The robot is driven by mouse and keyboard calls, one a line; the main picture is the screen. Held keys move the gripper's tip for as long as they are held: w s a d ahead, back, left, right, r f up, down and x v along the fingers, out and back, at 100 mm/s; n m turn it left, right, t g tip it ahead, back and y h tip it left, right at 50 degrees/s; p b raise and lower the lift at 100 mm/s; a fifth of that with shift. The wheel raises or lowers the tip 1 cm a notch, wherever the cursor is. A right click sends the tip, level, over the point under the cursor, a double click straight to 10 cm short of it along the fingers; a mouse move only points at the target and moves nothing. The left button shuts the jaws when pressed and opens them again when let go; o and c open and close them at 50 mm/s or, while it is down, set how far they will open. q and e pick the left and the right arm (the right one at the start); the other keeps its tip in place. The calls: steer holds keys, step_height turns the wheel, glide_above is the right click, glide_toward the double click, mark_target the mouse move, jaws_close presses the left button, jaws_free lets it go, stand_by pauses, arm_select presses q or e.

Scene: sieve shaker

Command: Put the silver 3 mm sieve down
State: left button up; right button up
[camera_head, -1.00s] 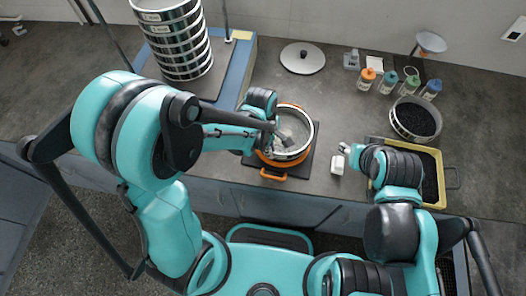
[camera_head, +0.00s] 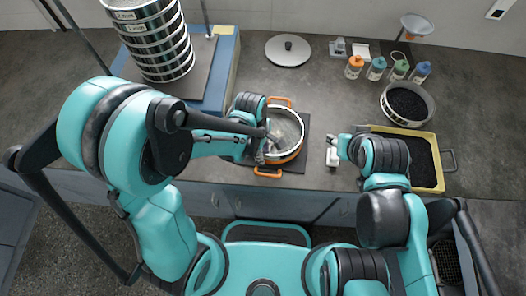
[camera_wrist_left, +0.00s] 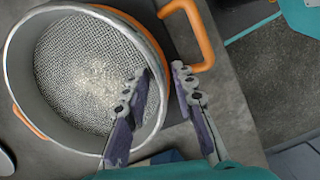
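The silver 3 mm sieve (camera_head: 299,139), a round metal ring with a mesh floor, sits in or on the orange-handled pan (camera_head: 267,172). In the left wrist view the sieve (camera_wrist_left: 85,45) has some pale grains on its mesh, and an orange handle (camera_wrist_left: 197,30) shows beside its rim. My left gripper (camera_head: 266,150) is at the sieve's near left side. In the left wrist view its fingers (camera_wrist_left: 159,84) straddle the rim, one inside and one outside, with gaps beside the wall, so it looks open. My right gripper (camera_head: 336,147) is right of the sieve; its fingers are too small to read.
A sieve stack (camera_head: 157,50) stands at the back left. A lid (camera_head: 276,53) lies behind the pan. Several bottles (camera_head: 376,70) stand at the back right. A bowl of dark grains (camera_head: 386,106) and a yellow tray (camera_head: 438,165) are at the right. A small white object (camera_head: 332,158) is by my right gripper.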

arm_select(q)
steer(key=shift+r, duration=0.2)
step_height(320, 180, up, 11)
steer(key=a+p, duration=0.1)
steer(key=p, duration=0.4)
steer(key=s+a+r+m+t+y, duration=0.1)
steer(key=s+a+r+m+t, duration=0.2)
steer(key=a+r+m+t, duration=0.4)
steer(key=a+r+m, duration=0.3)
steer(key=a+m, duration=0.3)
steer(key=m, duration=0.1)
steer(key=shift+a+r, duration=0.2)
steer(key=shift+a, duration=0.2)
steer(key=shift+w, duration=0.1)
step_height(320, 180, down, 4)
steer(key=b, duration=0.4)
steer(key=shift+r, duration=0.1)
